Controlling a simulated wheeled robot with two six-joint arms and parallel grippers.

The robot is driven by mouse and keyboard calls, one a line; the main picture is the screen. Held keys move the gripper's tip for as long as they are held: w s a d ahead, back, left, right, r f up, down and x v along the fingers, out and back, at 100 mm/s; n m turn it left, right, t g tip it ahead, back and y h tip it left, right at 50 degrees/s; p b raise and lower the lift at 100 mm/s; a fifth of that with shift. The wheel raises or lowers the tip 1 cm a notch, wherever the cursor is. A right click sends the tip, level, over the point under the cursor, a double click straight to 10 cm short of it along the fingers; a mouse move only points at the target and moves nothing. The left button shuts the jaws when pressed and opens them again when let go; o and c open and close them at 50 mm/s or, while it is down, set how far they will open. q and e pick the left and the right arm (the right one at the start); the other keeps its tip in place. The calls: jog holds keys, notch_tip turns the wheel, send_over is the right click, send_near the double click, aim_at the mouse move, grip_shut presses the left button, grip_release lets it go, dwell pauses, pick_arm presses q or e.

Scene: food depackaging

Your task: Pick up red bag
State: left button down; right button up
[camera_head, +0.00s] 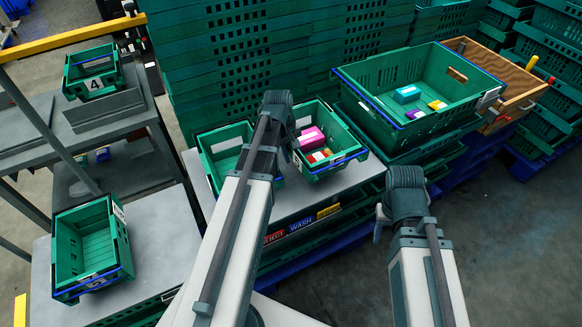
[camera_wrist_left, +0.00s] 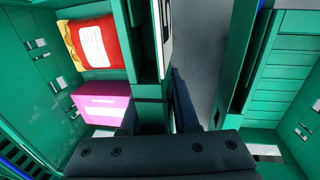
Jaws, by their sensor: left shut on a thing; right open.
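The red bag (camera_wrist_left: 95,42) with a white label lies in a green crate (camera_wrist_left: 150,60), beside a pink box (camera_wrist_left: 103,105). In the head view the bag (camera_head: 319,156) shows small, just in front of the pink box (camera_head: 310,138). My left gripper (camera_head: 291,140) is over the crate's left side, by the gap to a neighbouring crate. My right gripper (camera_head: 381,224) is open and empty, below the large crate at the right.
An apparently empty green crate (camera_head: 209,141) stands left of the bag's crate on the grey table (camera_head: 300,199). A large crate (camera_head: 358,88) with small boxes is at the right. Stacked crates (camera_head: 240,60) close off the back. Floor at the right (camera_head: 510,240) is clear.

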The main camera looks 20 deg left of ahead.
aim_at(294, 171)
pick_arm(q)
jog(key=shift+f+b, duration=1.8)
jog(key=shift+f, duration=0.2)
jog(key=c, duration=0.7)
grip_release()
jog(key=shift+r, duration=0.2)
jog(key=r+p, duration=0.4)
jog(key=s+a+r+p, duration=0.1)
jog(key=r+p, duration=0.7)
jog(key=shift+s+a, duration=0.15)
jog(key=shift+s, duration=0.2)
jog(key=shift+f, duration=0.1)
